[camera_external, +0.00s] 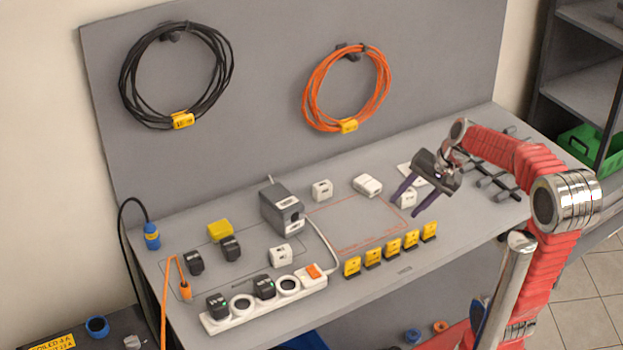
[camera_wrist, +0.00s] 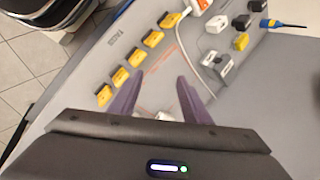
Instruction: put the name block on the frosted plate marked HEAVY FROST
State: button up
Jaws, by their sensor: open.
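My gripper (camera_external: 404,206) is open above the right part of the grey bench, its two purple fingers pointing down. In the wrist view its fingers (camera_wrist: 160,79) stand apart. A small white block (camera_external: 409,198) shows between the fingers in the external view. In the wrist view a white piece (camera_wrist: 165,116) shows low between them, partly hidden by the gripper body. I cannot tell whether the fingers are level with it. I see no frosted plate and can read no HEAVY FROST marking. No block can be identified as the name block.
A row of several yellow tags (camera_external: 373,257) stands along the front edge. A white power strip (camera_external: 248,308) with black plugs lies front left. A grey box (camera_external: 282,207), white adapters (camera_external: 367,185) and a yellow block (camera_external: 220,230) stand behind. The outlined area (camera_external: 350,222) is mostly clear.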

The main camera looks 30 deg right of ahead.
jog(key=s+a+r+n+t+h, duration=0.1)
jog(key=s+n+h, duration=0.3)
jog(key=s+n, duration=0.6)
jog(key=shift+s+a+r, duration=0.2)
jog(key=shift+s+a, duration=0.25)
jog(key=shift+s, duration=0.35)
